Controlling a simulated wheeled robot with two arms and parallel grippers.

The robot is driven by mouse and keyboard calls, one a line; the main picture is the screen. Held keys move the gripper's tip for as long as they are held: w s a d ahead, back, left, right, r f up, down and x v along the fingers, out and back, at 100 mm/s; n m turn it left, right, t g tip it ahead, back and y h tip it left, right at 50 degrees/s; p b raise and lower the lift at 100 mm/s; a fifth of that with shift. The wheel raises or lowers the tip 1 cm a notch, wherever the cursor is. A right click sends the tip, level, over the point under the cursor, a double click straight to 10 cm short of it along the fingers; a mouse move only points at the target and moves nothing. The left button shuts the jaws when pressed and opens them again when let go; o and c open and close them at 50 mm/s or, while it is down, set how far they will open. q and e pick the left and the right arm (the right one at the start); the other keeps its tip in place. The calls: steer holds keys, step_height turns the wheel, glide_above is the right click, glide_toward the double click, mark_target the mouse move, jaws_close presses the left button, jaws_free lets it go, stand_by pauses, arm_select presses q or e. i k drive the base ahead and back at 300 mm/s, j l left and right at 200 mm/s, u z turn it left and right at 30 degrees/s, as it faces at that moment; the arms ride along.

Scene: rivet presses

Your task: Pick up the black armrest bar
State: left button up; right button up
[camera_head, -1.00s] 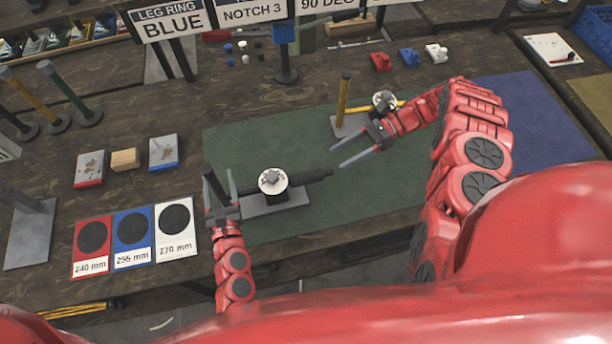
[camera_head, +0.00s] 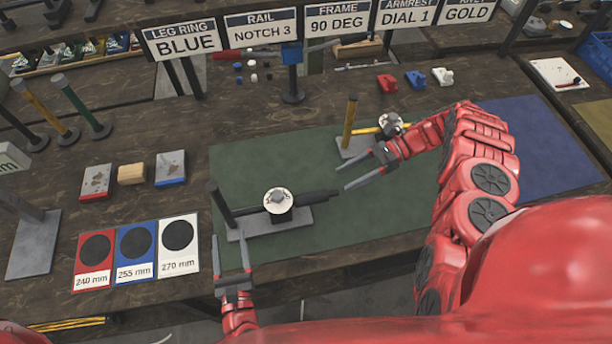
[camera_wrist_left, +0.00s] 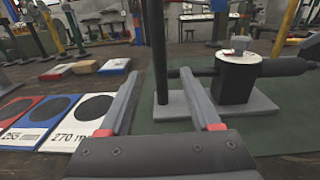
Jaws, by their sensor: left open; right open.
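A black upright bar (camera_head: 221,207) stands at the left end of a grey plate (camera_head: 297,219) on the green mat. A horizontal black bar (camera_head: 318,196) runs along this plate beside a white dial (camera_head: 278,199). I cannot tell which black bar is the armrest bar. My left gripper (camera_head: 229,240) is open and empty, just in front of the plate. In the left wrist view, the black upright bar (camera_wrist_left: 159,45) rises beyond and between the open fingers (camera_wrist_left: 160,85). My right gripper (camera_head: 341,178) is open and empty, beyond the horizontal bar's right end.
A second plate with a yellow upright bar (camera_head: 349,122) stands behind my right gripper. Yellow and green posts (camera_head: 78,100) stand at left. Blocks and the marked size cards (camera_head: 134,250) lie left of the green mat (camera_head: 375,222).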

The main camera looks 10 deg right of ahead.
mark_target(279, 197)
steer(key=k, duration=1.5)
